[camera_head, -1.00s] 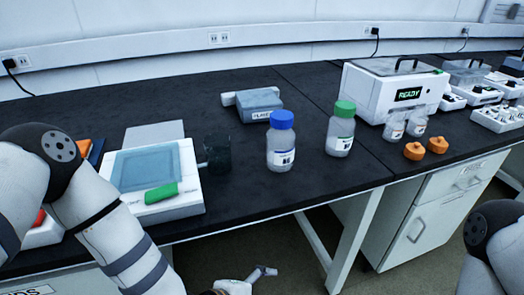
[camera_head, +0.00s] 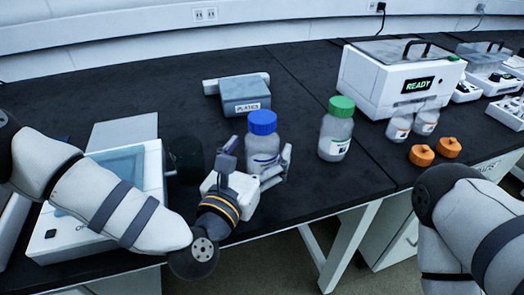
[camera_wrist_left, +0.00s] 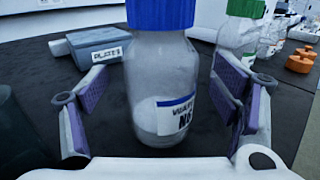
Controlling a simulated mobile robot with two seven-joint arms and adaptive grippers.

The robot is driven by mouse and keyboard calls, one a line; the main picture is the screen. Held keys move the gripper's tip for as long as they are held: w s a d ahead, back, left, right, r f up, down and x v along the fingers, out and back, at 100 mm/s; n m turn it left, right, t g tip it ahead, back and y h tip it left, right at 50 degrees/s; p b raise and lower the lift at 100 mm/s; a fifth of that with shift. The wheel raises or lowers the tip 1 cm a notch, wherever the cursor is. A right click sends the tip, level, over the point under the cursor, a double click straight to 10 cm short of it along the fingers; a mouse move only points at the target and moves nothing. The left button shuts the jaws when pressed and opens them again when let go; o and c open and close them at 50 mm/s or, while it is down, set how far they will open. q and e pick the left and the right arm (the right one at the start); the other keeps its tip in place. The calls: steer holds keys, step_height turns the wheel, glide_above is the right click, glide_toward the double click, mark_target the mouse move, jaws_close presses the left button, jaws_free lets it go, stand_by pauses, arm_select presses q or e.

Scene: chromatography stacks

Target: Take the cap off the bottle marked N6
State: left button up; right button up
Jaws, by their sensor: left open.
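The clear bottle (camera_head: 264,149) with the blue cap (camera_head: 262,122) stands upright on the black bench. In the left wrist view, the bottle's label (camera_wrist_left: 176,116) reads N6, and the blue cap (camera_wrist_left: 160,12) is cut off by the top edge. My left gripper (camera_head: 258,158) is open at the bottle, with one finger on either side of its body, below the cap. In the left wrist view, gaps show between the bottle and both finger pads. My right arm is at the lower right of the head view; its gripper is out of frame.
A green-capped bottle (camera_head: 336,134) stands close to the right. A grey block (camera_head: 245,95) labelled as plates lies behind. A balance (camera_head: 100,215) and dark beaker (camera_head: 186,155) are at left. Two orange caps (camera_head: 421,155), small bottles (camera_head: 399,127) and a READY machine (camera_head: 385,85) are at right.

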arm_select(q)
steer(key=x, duration=0.2)
steer(key=shift+w+d, duration=0.15)
steer(key=shift+w, duration=0.2)
steer(key=c, duration=1.5)
steer(key=shift+r, duration=0.1)
